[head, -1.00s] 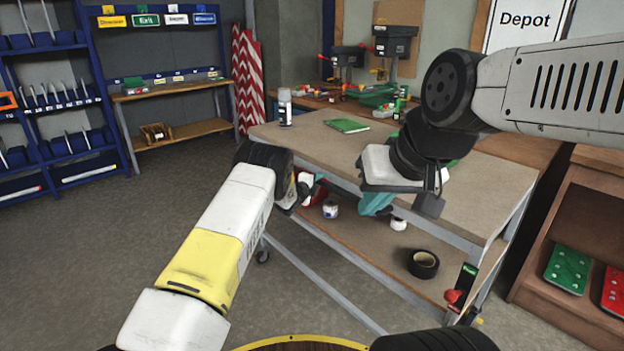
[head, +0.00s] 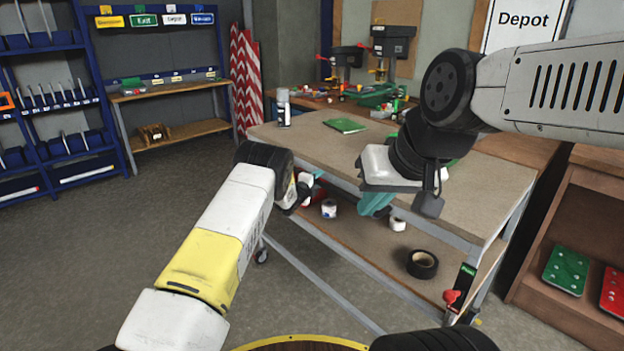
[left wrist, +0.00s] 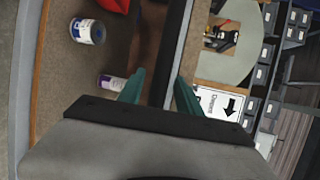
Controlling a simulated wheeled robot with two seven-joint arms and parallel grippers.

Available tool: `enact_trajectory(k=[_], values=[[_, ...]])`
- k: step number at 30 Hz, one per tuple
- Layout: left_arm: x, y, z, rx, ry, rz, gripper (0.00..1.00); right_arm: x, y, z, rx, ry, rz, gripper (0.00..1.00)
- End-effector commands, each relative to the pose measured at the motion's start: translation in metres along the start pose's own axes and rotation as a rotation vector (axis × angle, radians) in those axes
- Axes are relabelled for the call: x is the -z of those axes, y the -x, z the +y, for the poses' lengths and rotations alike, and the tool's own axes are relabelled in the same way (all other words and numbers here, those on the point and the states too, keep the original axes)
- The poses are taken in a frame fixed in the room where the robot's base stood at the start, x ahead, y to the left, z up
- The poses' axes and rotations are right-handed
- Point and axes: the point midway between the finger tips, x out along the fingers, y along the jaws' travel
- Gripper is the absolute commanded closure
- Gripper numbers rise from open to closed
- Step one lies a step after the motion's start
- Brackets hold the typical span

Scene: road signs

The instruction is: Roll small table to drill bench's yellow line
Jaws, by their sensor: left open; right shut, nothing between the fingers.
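My right gripper (head: 376,203) is shut and empty, pointing down by the table's near edge. The drill bench (head: 290,96) stands behind the table; its yellow line is not visible.
Black tape (head: 422,264) and white rolls lie on the lower shelf. A wooden shelf (head: 540,285) is close at right, a blue rack (head: 45,110) at left. Floor (head: 120,240) at left is clear.

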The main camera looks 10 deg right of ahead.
Motion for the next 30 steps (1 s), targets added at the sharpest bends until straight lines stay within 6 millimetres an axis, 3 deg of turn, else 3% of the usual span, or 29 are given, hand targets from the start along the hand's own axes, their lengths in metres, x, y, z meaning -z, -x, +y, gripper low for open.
enact_trajectory(k=[5, 18, 30], values=[[-0.001, 0.007, 0.0, -0.001, 0.001, -0.001, 0.59, 0.0, 0.0, 0.0, 0.0, 0.0, 0.0, 1.0], [0.0, 0.068, 0.0, -0.001, 0.001, 0.0, 0.59, 0.0, 0.0, 0.0, 0.0, 0.0, 0.0, 1.0], [0.001, 0.077, 0.0, 0.0, 0.0, 0.001, 0.59, 0.0, 0.0, 0.0, 0.0, 0.0, 0.0, 1.0]])
